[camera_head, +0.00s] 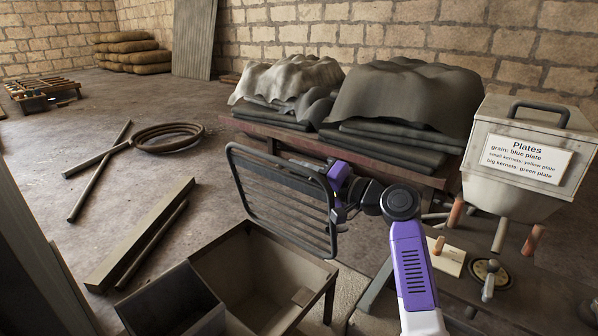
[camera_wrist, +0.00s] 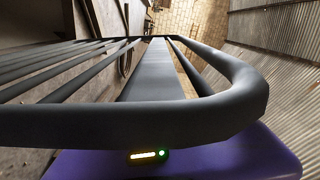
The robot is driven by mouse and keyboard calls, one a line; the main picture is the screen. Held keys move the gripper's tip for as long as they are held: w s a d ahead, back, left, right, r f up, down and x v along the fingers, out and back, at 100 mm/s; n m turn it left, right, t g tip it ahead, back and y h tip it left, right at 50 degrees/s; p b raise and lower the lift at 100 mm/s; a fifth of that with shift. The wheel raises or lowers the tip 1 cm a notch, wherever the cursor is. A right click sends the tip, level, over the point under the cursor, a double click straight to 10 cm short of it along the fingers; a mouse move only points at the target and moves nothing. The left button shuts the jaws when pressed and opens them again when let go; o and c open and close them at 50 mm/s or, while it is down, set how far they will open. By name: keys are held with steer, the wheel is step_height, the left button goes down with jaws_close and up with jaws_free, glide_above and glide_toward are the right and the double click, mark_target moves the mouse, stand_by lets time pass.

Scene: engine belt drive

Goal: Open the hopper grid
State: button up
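The hopper grid (camera_head: 285,200) is a dark rounded frame with several bars. In the head view it stands raised and steeply tilted above the open box of the hopper (camera_head: 325,280). My gripper (camera_head: 338,183) is at the grid's upper right edge, close against the frame. In the wrist view the grid's thick rim (camera_wrist: 150,125) crosses right in front of the purple gripper body and the bars run away from it. The fingertips are hidden by the rim, so I cannot see whether they grip it.
A table (camera_head: 300,140) with covered heaps stands behind the grid. Beams (camera_head: 140,235) and a coiled hose (camera_head: 168,136) lie on the floor at left.

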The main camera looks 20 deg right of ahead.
mark_target(328, 181)
steer(key=o, duration=0.4)
steer(key=shift+c, duration=0.2)
steer(key=b+v, duration=0.1)
steer(key=v, duration=0.6)
steer(key=shift+s+d+b, duration=0.2)
steer(key=shift+s+b, duration=0.1)
steer(key=shift+s, duration=0.05)
